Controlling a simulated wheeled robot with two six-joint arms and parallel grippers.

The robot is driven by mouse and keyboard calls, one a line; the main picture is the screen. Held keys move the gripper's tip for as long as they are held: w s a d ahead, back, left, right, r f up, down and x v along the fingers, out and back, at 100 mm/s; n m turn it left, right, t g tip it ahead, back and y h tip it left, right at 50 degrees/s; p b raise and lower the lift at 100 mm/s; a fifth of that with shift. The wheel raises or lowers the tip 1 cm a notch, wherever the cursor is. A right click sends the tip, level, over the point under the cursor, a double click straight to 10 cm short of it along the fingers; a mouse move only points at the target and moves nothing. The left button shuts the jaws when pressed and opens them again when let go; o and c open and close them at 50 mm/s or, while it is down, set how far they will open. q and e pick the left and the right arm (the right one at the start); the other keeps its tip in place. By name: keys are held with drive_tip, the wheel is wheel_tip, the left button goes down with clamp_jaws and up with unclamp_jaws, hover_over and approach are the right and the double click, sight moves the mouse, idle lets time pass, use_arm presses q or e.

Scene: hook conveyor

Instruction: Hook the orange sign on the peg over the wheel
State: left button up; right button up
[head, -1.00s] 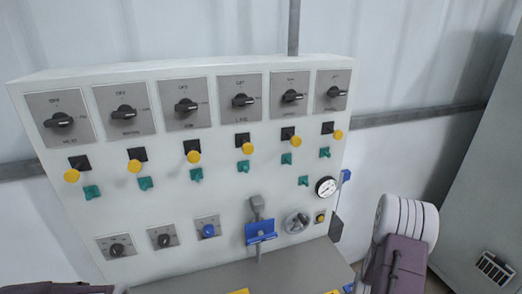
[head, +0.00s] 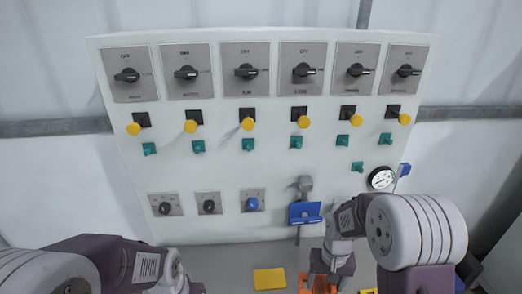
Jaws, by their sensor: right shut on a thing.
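The orange sign (head: 307,287) shows only in part at the bottom edge of the head view, low over the grey ledge. My right gripper (head: 323,283) is shut on it, and the fingers partly cover it. The wheel is hidden behind my right arm, which crosses the lower right of the panel. I cannot make out a peg over it. My left arm comes in at the lower left, and its fingers are below the picture's edge.
The white panel (head: 240,172) carries several black rotary switches, yellow knobs and green switches. A blue plate (head: 305,213) hangs under a grey fitting (head: 305,184) left of my right wrist. A gauge (head: 381,178) is at the right. A yellow patch (head: 269,279) lies on the ledge.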

drive_tip(key=shift+s+n, duration=0.6)
drive_tip(key=shift+n, duration=0.2)
drive_tip(key=shift+w+m, duration=0.35)
drive_tip(key=shift+m, duration=0.05)
drive_tip(key=m, duration=0.1)
drive_tip(key=w+m, duration=0.1)
drive_tip(key=w+f+m, duration=0.1)
drive_tip(key=m, duration=0.1)
drive_tip(key=shift+w+d, duration=0.15)
drive_tip(key=shift+d, duration=0.15)
drive_tip(key=s+d+f+m+p, duration=0.2)
drive_tip(key=s+d+f+m, duration=0.1)
drive_tip(key=s+d+m, duration=0.3)
drive_tip(key=s+d+f+m+p, duration=0.3)
drive_tip(key=s+d+m, duration=0.3)
drive_tip(key=d, duration=0.3)
drive_tip(key=shift+s, duration=0.7)
drive_tip(key=shift+w+f, duration=0.1)
